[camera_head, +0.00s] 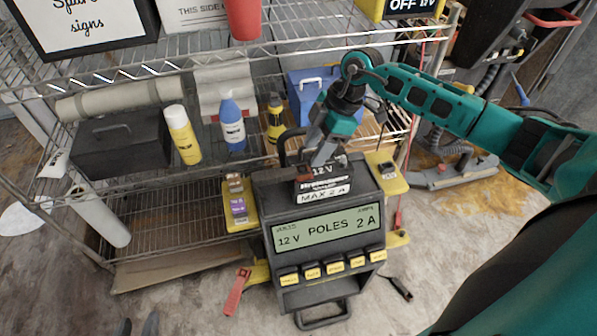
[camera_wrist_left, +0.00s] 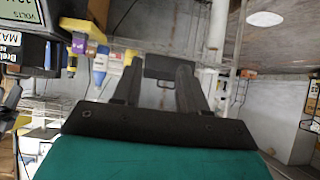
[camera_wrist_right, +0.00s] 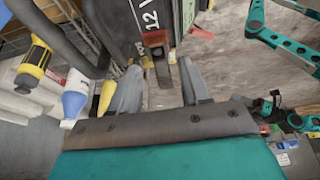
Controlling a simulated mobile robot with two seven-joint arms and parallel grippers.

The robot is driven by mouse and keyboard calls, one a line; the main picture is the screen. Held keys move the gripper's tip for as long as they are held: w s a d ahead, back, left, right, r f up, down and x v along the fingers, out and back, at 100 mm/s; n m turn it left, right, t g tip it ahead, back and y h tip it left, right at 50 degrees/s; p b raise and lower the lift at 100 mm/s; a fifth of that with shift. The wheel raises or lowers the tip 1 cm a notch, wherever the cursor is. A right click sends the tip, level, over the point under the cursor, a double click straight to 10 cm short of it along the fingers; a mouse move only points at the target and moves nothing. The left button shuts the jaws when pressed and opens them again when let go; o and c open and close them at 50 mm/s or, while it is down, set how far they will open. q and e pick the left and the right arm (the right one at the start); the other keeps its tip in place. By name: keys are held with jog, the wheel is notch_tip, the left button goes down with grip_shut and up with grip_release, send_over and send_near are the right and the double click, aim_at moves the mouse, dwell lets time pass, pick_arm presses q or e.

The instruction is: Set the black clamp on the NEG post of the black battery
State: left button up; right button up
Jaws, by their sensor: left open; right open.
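The black battery (camera_head: 322,185), marked 12 V, sits on top of the charger (camera_head: 325,235), whose display reads "12 V POLES 2 A". In the right wrist view, the battery (camera_wrist_right: 140,22) shows a red-topped part (camera_wrist_right: 155,38) beside the POS lettering; I cannot make out the NEG post. A small black clamp-like object (camera_head: 398,289) lies right of the charger, low near the floor. My right gripper (camera_head: 318,155) is open over the battery top, with nothing visibly held. My left gripper (camera_head: 138,327) is open and empty at the lower left, away from the battery.
A red clamp-like piece (camera_head: 237,291) lies left of the charger's base. Wire shelves (camera_head: 200,180) behind hold a yellow bottle (camera_head: 183,135), a blue bottle (camera_head: 231,125) and a dark box (camera_head: 120,145). Yellow side trays flank the charger.

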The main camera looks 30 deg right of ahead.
aim_at(300, 169)
jog(key=x, duration=0.4)
jog(key=b+x, duration=0.1)
jog(key=x, duration=0.1)
jog(key=shift+w+a, duration=0.3)
jog(key=shift+w, duration=0.05)
jog(key=shift+c, duration=0.2)
grip_shut()
